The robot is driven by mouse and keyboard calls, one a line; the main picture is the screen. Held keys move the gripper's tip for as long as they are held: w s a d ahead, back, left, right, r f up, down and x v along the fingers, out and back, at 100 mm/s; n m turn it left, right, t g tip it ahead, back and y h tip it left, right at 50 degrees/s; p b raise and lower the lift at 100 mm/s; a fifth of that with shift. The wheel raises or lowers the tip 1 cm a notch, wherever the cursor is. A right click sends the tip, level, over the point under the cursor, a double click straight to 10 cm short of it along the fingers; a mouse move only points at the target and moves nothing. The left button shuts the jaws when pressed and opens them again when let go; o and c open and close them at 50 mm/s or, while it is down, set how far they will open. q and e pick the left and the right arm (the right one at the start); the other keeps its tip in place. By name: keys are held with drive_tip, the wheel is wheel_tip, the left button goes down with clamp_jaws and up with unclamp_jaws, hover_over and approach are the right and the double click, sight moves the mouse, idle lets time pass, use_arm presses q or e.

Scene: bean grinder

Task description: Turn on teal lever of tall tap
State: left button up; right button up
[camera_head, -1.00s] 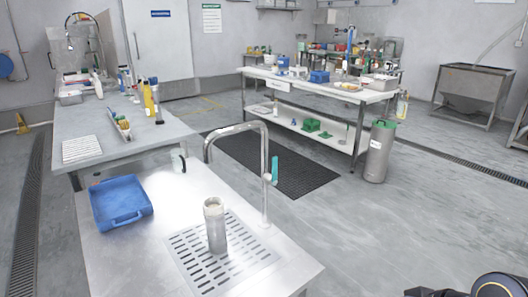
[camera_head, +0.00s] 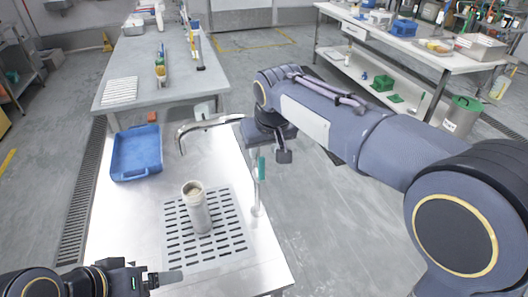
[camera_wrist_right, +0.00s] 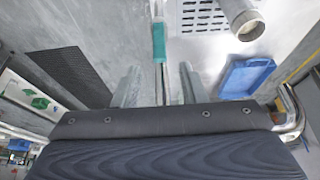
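The tall tap (camera_head: 205,123) has a chrome spout arching over the steel counter, partly hidden by my right arm. Its teal lever (camera_head: 262,167) stands roughly upright on the tap's post, just below my right gripper (camera_head: 275,140). In the right wrist view, the teal lever (camera_wrist_right: 158,42) shows just beyond and between the two grey fingertips. There my right gripper (camera_wrist_right: 160,75) is open, a finger on each side of the post, and I see no contact with the lever. My left gripper (camera_head: 165,278) is low at the counter's front left; its finger gap is not clear.
A grey cylinder (camera_head: 198,208) stands upright on the slotted drain (camera_head: 232,226). A blue tray (camera_head: 136,153) lies at the counter's back left. A grey table (camera_head: 130,63) with bottles is behind. Open floor lies right of the counter.

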sight(262, 158)
drive_tip(key=x, duration=0.6)
drive_tip(key=shift+w+f, duration=0.1)
drive_tip(key=shift+f, duration=0.3)
clamp_jaws()
